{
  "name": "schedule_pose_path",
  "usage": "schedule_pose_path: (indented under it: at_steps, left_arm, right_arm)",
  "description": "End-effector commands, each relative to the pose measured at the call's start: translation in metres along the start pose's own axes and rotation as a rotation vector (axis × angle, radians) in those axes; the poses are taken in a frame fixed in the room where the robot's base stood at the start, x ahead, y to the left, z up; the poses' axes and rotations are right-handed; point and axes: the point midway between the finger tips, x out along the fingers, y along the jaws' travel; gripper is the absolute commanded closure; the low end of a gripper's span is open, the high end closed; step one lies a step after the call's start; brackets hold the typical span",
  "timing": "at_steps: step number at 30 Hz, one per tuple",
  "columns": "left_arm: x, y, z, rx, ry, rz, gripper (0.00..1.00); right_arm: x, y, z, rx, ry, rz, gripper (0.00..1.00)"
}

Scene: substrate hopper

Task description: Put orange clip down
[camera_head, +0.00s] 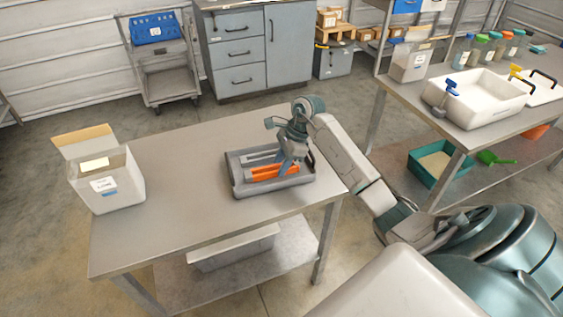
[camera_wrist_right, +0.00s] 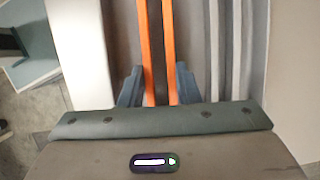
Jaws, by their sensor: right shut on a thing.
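The orange clip (camera_head: 268,173) is a long orange piece at the grey tray (camera_head: 242,188) on the near table, along the tray's front side. In the right wrist view it shows as two long parallel orange strips (camera_wrist_right: 146,45) between my fingers. My right gripper (camera_head: 287,164) reaches down over the tray and is shut on the clip. In the right wrist view its dark fingertips (camera_wrist_right: 158,88) press on both outer sides of the strips. Whether the clip touches the tray floor I cannot tell. My left gripper is not in view.
Grey bars (camera_wrist_right: 226,50) lie beside the clip in the tray. An open white carton (camera_head: 118,182) stands at the table's left. The tabletop (camera_head: 185,170) between carton and tray is clear. A bench with a white basin (camera_head: 478,112) stands at right.

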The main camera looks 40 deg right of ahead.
Motion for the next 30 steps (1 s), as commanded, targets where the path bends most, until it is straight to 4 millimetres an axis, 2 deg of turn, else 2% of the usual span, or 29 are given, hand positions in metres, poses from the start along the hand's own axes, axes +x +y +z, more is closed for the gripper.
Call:
schedule_pose_path:
  at_steps: [10, 19, 20, 23, 30]
  left_arm:
    - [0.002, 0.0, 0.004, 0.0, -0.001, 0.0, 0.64]
    - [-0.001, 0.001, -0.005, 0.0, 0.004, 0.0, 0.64]
    - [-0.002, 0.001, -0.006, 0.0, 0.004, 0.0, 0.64]
    - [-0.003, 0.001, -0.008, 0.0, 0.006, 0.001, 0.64]
    - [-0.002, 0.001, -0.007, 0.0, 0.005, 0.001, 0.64]
  right_arm:
    - [0.005, 0.0, -0.002, 0.0, 0.001, -0.001, 0.92]
    - [0.007, 0.0, -0.003, 0.0, 0.0, -0.001, 0.92]
    - [0.007, 0.0, -0.003, 0.0, 0.001, -0.001, 0.66]
    - [0.007, 0.0, -0.003, 0.0, 0.001, -0.001, 0.49]
    - [0.006, 0.0, -0.003, 0.0, 0.001, -0.001, 0.49]
